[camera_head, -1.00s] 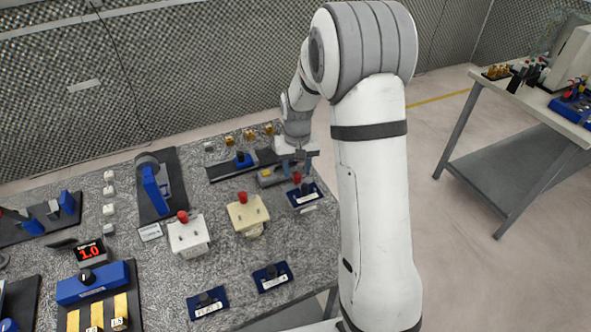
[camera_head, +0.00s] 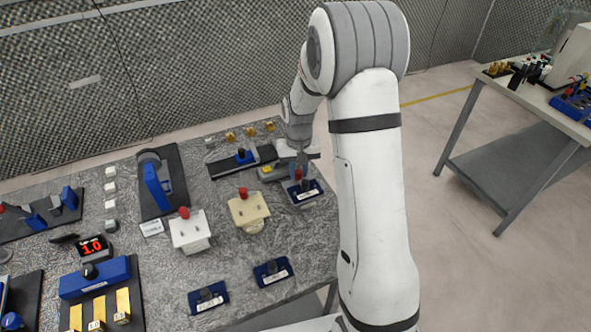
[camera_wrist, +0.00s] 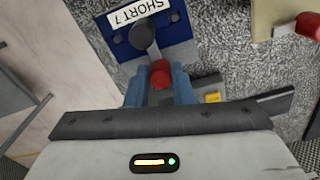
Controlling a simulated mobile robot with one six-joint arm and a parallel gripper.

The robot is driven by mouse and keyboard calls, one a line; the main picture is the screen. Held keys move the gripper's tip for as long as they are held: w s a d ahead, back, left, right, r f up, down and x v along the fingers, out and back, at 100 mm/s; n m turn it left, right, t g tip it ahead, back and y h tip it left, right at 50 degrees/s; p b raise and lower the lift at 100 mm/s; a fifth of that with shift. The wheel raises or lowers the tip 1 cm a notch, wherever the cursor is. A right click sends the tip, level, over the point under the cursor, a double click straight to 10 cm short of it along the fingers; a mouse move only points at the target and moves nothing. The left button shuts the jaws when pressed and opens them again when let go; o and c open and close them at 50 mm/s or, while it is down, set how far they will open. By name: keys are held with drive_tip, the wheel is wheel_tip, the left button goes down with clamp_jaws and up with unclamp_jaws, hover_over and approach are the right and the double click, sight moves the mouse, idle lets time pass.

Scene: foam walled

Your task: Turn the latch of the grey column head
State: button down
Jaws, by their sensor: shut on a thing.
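The grey column head (camera_head: 272,175) is a low grey block with a yellow patch near the table's far right edge. Its latch seems to be the part with a red knob (camera_head: 298,174) at its right end. In the wrist view the red knob (camera_wrist: 160,73) sits between my two blue fingertips. My gripper (camera_head: 299,181) is shut on it, and it also shows in the wrist view (camera_wrist: 159,82). The yellow patch (camera_wrist: 212,97) shows right of the fingers. Most of the grey block is hidden behind my gripper in the wrist view.
A blue plate (camera_wrist: 180,30) with a dark knob and a label reading SHORT 7 lies close beside the fingers. A cream box (camera_head: 248,210) and a white box (camera_head: 190,233), each red-knobbed, stand to the left. A dark rail with a blue slider (camera_head: 244,157) lies behind.

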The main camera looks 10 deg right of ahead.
drive_tip(key=c, duration=2.1)
unclamp_jaws()
drive_tip(key=shift+a, duration=0.35)
drive_tip(key=shift+d, duration=0.3)
clamp_jaws()
drive_tip(key=shift+f+n+b, duration=0.1)
drive_tip(key=shift+n+b, duration=1.15)
drive_tip(key=shift+n, duration=0.75)
drive_tip(key=n+b, duration=0.2)
drive_tip(key=n, duration=0.3)
drive_tip(key=shift+d, duration=0.1)
drive_tip(key=n+b, duration=0.1)
drive_tip(key=n, duration=0.3)
drive_tip(key=shift+n+b, duration=0.4)
drive_tip(key=n+b, duration=0.1)
drive_tip(key=n, duration=0.3)
drive_tip(key=o, duration=0.8)
unclamp_jaws()
drive_tip(key=shift+c, duration=0.2)
drive_tip(key=shift+o, duration=0.4)
